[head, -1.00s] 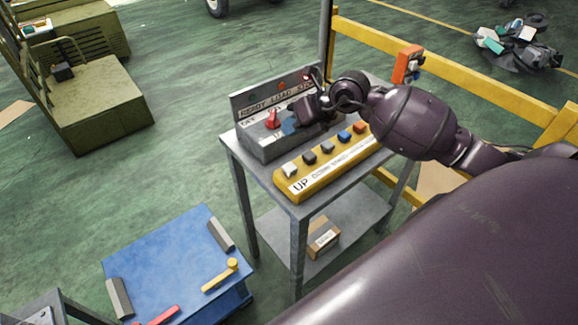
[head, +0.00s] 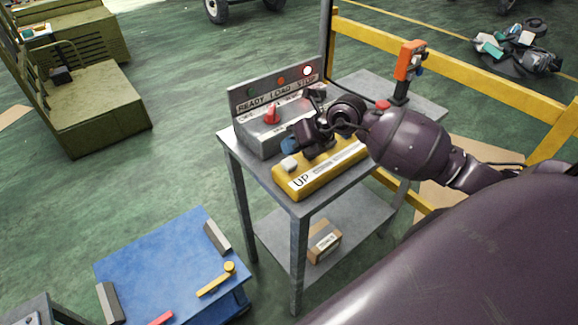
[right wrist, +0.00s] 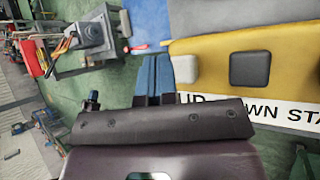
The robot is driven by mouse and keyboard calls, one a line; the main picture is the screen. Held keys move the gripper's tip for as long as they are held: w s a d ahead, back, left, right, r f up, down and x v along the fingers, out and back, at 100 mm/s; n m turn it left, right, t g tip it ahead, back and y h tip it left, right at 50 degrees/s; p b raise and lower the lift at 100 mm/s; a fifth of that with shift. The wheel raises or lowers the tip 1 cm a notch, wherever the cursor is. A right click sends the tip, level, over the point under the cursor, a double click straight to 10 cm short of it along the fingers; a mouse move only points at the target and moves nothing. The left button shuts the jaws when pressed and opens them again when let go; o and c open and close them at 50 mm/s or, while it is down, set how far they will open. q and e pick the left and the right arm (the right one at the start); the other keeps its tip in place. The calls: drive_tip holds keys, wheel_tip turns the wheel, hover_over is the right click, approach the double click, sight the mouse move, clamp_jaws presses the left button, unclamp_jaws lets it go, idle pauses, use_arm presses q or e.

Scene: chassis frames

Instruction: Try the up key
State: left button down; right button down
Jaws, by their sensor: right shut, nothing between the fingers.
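The up key (head: 290,163) is the white button at the left end of the yellow key box (head: 283,185), above the printed word UP. In the right wrist view the white key (right wrist: 185,69) sits beside a dark key (right wrist: 249,68). My right gripper (head: 289,146) is shut and empty, with its blue fingertips just behind and above the white key. The gripper hides the other keys in the head view. My left gripper is not in view.
An orange pendant (head: 408,62) stands at right, before a yellow rail (head: 480,71). A blue table (head: 165,262) is front left.

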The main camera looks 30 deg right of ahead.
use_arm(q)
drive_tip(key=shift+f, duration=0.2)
use_arm(e)
drive_tip(key=shift+f, duration=0.3)
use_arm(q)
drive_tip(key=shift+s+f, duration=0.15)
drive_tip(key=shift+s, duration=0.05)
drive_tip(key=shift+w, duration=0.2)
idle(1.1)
use_arm(e)
drive_tip(key=shift+f, duration=0.4)
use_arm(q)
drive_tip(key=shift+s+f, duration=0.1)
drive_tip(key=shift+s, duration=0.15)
